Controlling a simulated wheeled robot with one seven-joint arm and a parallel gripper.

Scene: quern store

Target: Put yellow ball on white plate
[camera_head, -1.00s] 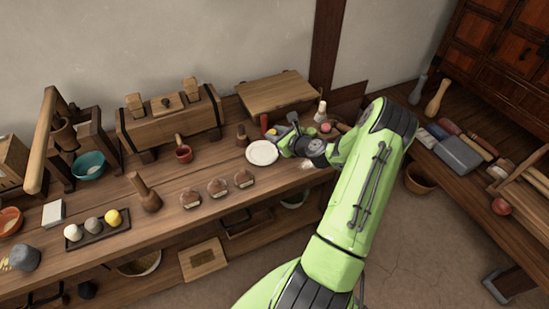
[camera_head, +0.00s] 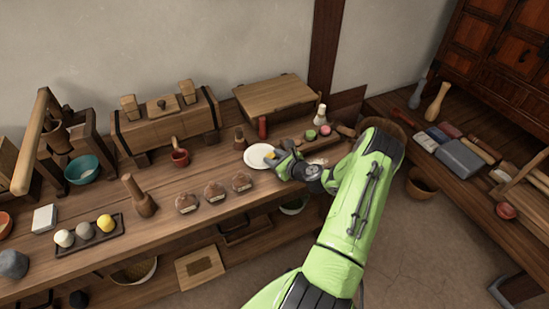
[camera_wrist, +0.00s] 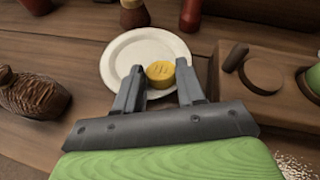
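My gripper (camera_wrist: 161,75) is shut on a squat, round yellow piece (camera_wrist: 160,73) with a marked top. The piece is at the near right part of the white plate (camera_wrist: 120,62); whether it touches the plate is unclear. In the head view the gripper (camera_head: 275,161) reaches the right rim of the plate (camera_head: 254,152) with the yellow piece (camera_head: 270,156) at its tips. A separate smooth yellow ball (camera_head: 105,223) sits at the right end of a dark tray (camera_head: 85,243) at the left, beside a grey and a cream ball.
A small board with pink (camera_head: 325,130) and green (camera_head: 311,134) pieces lies right of the plate. A red bottle (camera_head: 262,128) and a brown one (camera_head: 240,138) stand behind it. Several brown lumps (camera_head: 214,192) lie to its left. A wooden block (camera_head: 274,94) stands at the back.

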